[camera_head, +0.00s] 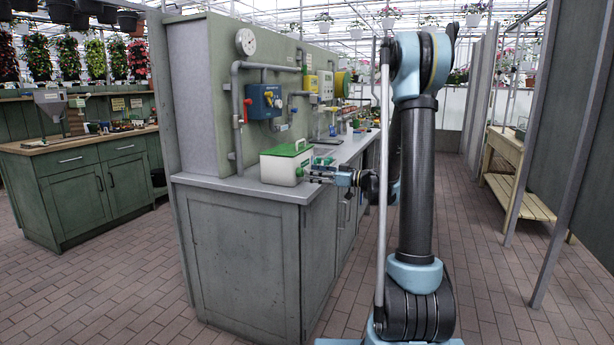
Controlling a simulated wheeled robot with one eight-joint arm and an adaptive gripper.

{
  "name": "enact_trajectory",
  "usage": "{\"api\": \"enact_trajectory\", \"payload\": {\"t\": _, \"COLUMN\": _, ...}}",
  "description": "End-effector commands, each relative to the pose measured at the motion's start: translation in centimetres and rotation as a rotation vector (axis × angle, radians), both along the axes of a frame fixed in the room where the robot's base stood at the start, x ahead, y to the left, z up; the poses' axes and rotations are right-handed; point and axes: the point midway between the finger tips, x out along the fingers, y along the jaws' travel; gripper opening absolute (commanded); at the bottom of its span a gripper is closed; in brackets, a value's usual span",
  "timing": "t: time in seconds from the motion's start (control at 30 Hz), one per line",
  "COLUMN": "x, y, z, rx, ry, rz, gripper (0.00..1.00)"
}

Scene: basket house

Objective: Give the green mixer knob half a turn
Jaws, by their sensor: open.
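A cream box with a green lid (277,170) stands near the front end of the grey counter (225,185). A small green knob (299,172) shows on the box's right side. It looks like the mixer knob, but at this size I cannot read any marking on it. My gripper (308,174) reaches in from the right, level with the knob, and is open. Its fingertips are at or very close to the knob; I cannot tell whether they touch it.
A blue unit with red and yellow parts (263,101) and grey pipes (238,95) are on the panel behind the box. More equipment stands farther along the counter. A green cabinet (95,180) is at left, a wooden bench (507,175) at right. The brick floor between is clear.

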Motion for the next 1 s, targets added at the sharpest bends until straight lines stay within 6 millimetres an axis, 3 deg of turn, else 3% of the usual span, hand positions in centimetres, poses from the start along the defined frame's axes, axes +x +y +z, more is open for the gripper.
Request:
{"api": "enact_trajectory", "payload": {"t": 0.23, "x": 0.9, "y": 2.6, "z": 0.0, "rx": 0.0, "ry": 0.0, "rz": 0.001, "gripper": 0.49}}
{"api": "enact_trajectory", "payload": {"t": 0.63, "x": 1.1, "y": 3.1, "z": 0.0, "rx": 0.0, "ry": 0.0, "rz": -0.001, "gripper": 0.49}}
{"api": "enact_trajectory", "payload": {"t": 0.67, "x": 1.1, "y": 3.1, "z": 0.0, "rx": 0.0, "ry": 0.0, "rz": -0.001, "gripper": 0.47}}
{"api": "enact_trajectory", "payload": {"t": 0.83, "x": 1.1, "y": 3.1, "z": 0.0, "rx": 0.0, "ry": 0.0, "rz": -0.001, "gripper": 0.09}}
{"api": "enact_trajectory", "payload": {"t": 1.0, "x": 1.2, "y": 3.1, "z": 0.0, "rx": 0.0, "ry": 0.001, "rz": -0.001, "gripper": 0.05}}
